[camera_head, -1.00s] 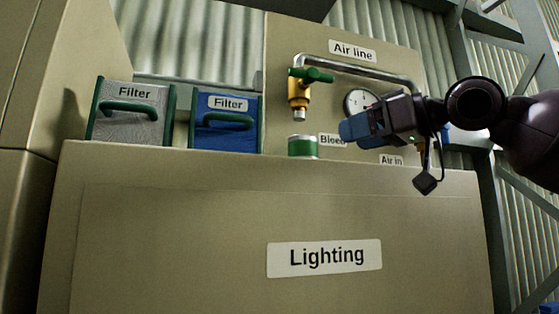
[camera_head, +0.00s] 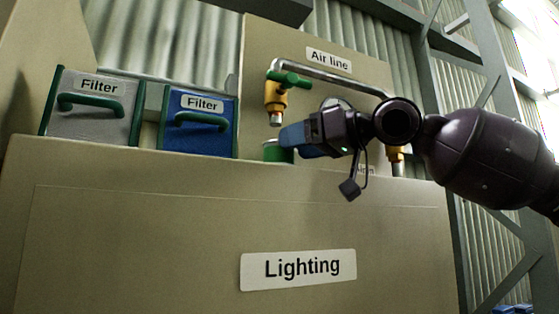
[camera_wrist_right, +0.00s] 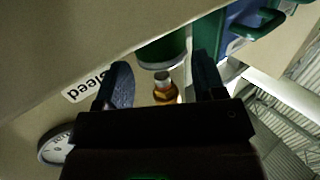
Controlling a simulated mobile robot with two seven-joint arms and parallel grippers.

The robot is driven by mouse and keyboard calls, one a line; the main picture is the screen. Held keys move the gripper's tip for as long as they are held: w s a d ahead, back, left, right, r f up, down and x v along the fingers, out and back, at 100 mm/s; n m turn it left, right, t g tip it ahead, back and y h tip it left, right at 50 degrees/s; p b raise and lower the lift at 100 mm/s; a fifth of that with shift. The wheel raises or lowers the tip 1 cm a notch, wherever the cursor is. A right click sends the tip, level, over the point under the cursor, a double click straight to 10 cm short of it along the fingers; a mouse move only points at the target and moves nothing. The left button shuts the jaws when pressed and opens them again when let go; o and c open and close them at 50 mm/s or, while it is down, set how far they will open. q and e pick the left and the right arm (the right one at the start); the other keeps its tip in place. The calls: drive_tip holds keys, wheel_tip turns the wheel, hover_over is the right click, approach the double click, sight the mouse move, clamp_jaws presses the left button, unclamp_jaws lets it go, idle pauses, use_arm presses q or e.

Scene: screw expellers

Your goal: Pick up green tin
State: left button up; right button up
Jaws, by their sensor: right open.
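The green tin (camera_head: 272,153) stands on top of the cabinet below the brass valve (camera_head: 275,98). My right gripper (camera_head: 293,138) comes in from the right with its blue fingers and hides the tin's right part. In the right wrist view, the right gripper (camera_wrist_right: 163,66) is open, with its fingers apart. The tin (camera_wrist_right: 163,50) shows upside down there, ahead of and between the fingertips. I cannot tell whether a finger touches it. The brass nozzle (camera_wrist_right: 164,88) also shows between the fingers. My left gripper is not in view.
Two filter boxes, one grey (camera_head: 95,107) and one blue (camera_head: 198,122), stand left of the tin. The back panel carries a metal pipe (camera_head: 330,74) and a gauge (camera_wrist_right: 55,146), mostly hidden in the head view. The cabinet front has a Lighting label (camera_head: 298,268).

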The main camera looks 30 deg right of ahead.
drive_tip(key=shift+x, duration=2.35)
drive_tip(key=shift+s, duration=0.1)
drive_tip(key=c, duration=0.6)
drive_tip(key=shift+r, duration=0.1)
drive_tip(key=shift+c, duration=0.2)
